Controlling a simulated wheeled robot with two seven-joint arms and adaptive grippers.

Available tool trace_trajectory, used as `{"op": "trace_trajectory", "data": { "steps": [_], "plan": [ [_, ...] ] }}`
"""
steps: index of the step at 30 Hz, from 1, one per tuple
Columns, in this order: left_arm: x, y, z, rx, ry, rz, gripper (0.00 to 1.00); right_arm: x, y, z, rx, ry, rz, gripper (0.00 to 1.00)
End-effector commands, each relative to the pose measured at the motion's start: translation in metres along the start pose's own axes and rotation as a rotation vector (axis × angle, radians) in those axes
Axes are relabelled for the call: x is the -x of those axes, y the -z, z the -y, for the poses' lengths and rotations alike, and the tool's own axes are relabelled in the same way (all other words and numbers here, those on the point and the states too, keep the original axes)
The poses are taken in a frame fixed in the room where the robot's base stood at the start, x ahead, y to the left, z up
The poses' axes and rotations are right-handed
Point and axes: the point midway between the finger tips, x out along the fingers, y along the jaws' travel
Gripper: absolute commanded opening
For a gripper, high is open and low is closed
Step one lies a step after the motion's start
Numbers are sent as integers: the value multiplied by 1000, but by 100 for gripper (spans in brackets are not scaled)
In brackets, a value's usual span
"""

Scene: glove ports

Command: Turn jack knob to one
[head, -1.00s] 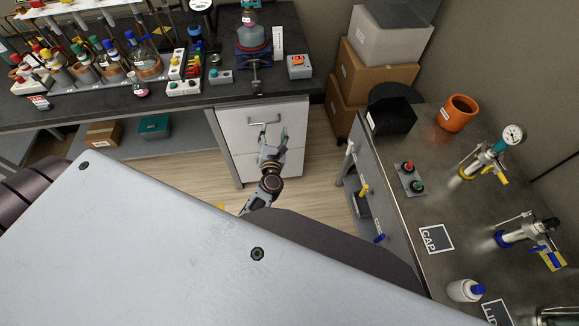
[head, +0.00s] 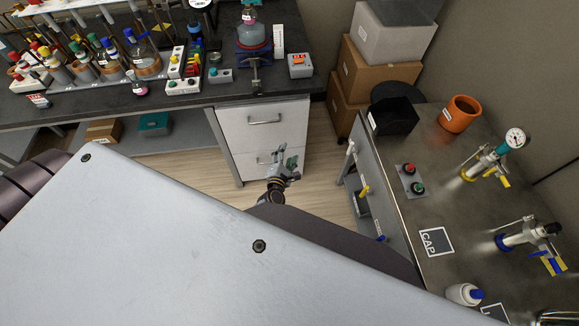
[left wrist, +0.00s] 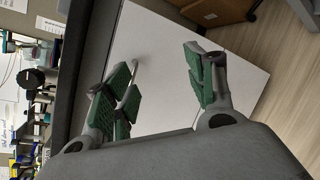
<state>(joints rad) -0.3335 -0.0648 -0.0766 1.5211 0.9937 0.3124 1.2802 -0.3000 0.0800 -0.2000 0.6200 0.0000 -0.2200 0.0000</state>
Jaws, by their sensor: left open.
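The jack (head: 253,54) stands near the front edge of the back bench, with a round flask (head: 251,35) on top. Its knob (head: 256,64) faces the front; I cannot read its setting. An upright white scale (head: 279,40) stands to the right of the jack. My left gripper (head: 287,160) is open and empty, below the bench top and in front of the lower white drawer. In the left wrist view its green-padded fingers (left wrist: 165,78) are spread before the white drawer fronts, with nothing between them. My right gripper is not in view.
The white drawer unit (head: 264,135) has bar handles facing my left gripper. A box with an orange switch (head: 299,65) stands right of the jack, and a small button box (head: 220,76) stands left of it. Stacked cartons (head: 366,65) and a side bench (head: 395,198) are to the right.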

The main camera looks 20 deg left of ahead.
Motion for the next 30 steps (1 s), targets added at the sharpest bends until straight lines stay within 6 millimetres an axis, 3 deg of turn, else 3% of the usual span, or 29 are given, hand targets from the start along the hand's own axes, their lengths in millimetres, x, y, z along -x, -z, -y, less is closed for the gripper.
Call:
{"op": "trace_trajectory", "data": {
  "steps": [15,30],
  "plan": [
    [12,26,52,-271,125,12,55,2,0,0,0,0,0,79],
    [14,29,59,-310,142,16,55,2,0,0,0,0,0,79]
  ]
}}
